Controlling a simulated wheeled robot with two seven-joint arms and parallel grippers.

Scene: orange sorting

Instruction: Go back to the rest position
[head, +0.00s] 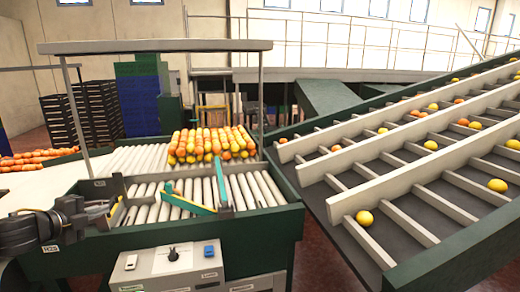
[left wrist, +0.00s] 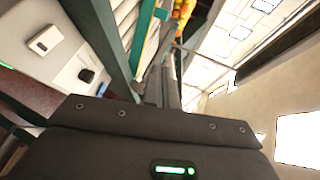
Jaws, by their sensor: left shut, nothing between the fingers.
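My left gripper (head: 114,208) is at the left end of the roller table (head: 285,219), beside its dark green frame. The arm comes in from the left edge. In the left wrist view its fingers (left wrist: 163,84) are together with nothing between them. Oranges and yellow fruit (head: 212,144) sit in rows on the rollers, to the right of and beyond the gripper. A little of the orange fruit also shows at the top of the left wrist view (left wrist: 184,9). My right gripper is in neither view.
A grey control box (head: 168,262) is on the table's front. A sloping conveyor (head: 405,215) with scattered fruit fills the right. An overhead beam (head: 155,46) stands on posts.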

